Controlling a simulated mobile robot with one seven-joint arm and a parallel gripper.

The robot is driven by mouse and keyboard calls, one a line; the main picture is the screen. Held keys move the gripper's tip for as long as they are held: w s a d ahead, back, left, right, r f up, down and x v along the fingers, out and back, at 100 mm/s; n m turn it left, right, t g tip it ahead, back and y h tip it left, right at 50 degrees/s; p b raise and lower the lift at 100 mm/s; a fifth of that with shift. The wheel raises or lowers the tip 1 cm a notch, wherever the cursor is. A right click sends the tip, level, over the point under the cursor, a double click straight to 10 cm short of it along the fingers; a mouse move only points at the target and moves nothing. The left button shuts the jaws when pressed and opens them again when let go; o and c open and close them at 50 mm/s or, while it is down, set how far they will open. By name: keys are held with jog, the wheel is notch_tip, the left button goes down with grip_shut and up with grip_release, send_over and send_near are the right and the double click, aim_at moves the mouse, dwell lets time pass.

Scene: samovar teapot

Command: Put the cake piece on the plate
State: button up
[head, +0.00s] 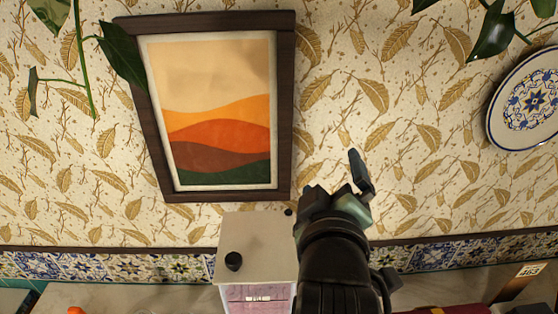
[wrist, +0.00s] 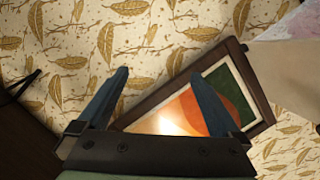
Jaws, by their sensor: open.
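No cake piece can be made out in either view. The only plate I can see is a blue and white patterned plate (head: 530,100) hanging on the wall at the right of the head view; I cannot tell if it is the task's plate. My gripper (head: 345,185) is raised in front of the wallpapered wall, right of the framed picture. In the wrist view, my gripper (wrist: 160,72) has its two fingers wide apart with nothing between them.
A framed landscape picture (head: 215,110) hangs on the wall. Green leaves (head: 122,50) hang at the top. A numbered tag (head: 528,271) and a red object (head: 445,309) are at the lower right.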

jog(key=s+a+r+m+t, duration=0.2)
jog(key=s+r+t, duration=0.2)
jog(key=r, duration=0.6)
jog(key=s+a+r+m+t+y, duration=0.1)
jog(key=s+a+r+m+t, duration=0.2)
jog(key=r, duration=0.7)
jog(key=s+a+r+m+t+y, duration=0.1)
jog(key=s+r+t, duration=0.3)
jog(key=r, duration=0.6)
jog(key=shift+s+a+r+m+t, duration=0.15)
jog(key=shift+s+a+m+t, duration=0.15)
jog(key=shift+s+a+m, duration=0.55)
